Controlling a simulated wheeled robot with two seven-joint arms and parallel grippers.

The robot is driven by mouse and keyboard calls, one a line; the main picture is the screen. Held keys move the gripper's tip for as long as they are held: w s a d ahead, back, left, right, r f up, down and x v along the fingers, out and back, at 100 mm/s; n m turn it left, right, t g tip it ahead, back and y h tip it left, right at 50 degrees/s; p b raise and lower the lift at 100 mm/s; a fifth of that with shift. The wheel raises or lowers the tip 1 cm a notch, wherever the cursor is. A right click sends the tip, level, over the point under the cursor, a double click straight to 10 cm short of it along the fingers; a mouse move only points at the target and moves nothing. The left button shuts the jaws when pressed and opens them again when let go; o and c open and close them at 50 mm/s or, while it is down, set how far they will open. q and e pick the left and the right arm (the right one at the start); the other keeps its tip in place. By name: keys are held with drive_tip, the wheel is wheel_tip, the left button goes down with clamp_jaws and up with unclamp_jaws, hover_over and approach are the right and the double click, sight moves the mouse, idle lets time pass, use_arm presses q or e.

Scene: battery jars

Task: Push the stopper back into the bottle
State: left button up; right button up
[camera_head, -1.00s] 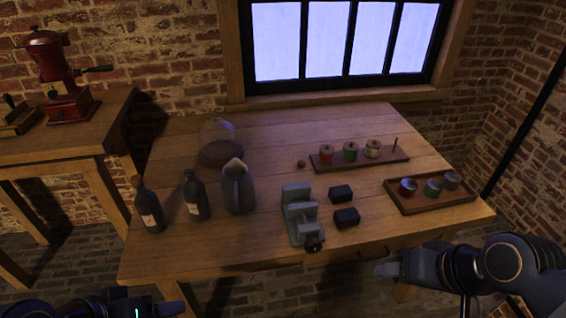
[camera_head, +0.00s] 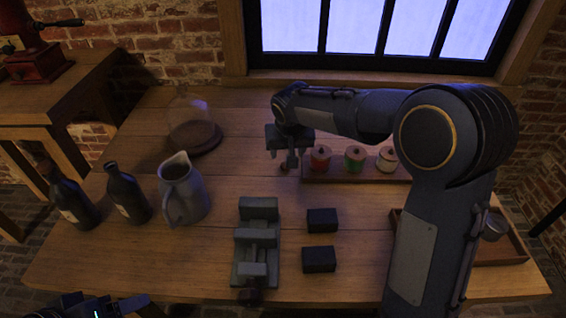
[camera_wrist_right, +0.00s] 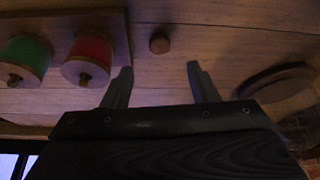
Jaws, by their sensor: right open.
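A small round brown stopper (camera_wrist_right: 159,42) lies on the table. In the right wrist view it is just beyond and between my right fingertips (camera_wrist_right: 159,68), apart from both. In the head view my right gripper (camera_head: 284,160) is low over the table, pointing down, open and empty; the stopper is mostly hidden there. Two dark bottles stand upright at the left: a left one (camera_head: 72,205) with a brownish top, and a right one (camera_head: 127,196) whose top looks dark, without a clear stopper. My left gripper (camera_head: 135,305) is at the bottom left edge, its opening unclear.
Spools, red (camera_head: 320,158), green (camera_head: 355,157) and pale (camera_head: 387,160), stand beside my right gripper. A glass dome (camera_head: 190,115), grey jug (camera_head: 184,190), grey vise (camera_head: 257,240) and black blocks (camera_head: 322,220) share the table (camera_head: 190,265). My right arm partly covers a tray (camera_head: 500,250).

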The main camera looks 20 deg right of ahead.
drive_tip(key=shift+s+r, duration=0.1)
drive_tip(key=shift+x, duration=1.3)
drive_tip(key=x, duration=0.5)
drive_tip(key=shift+b, duration=0.4)
drive_tip(key=c, duration=1.1)
drive_tip(key=shift+c, duration=0.2)
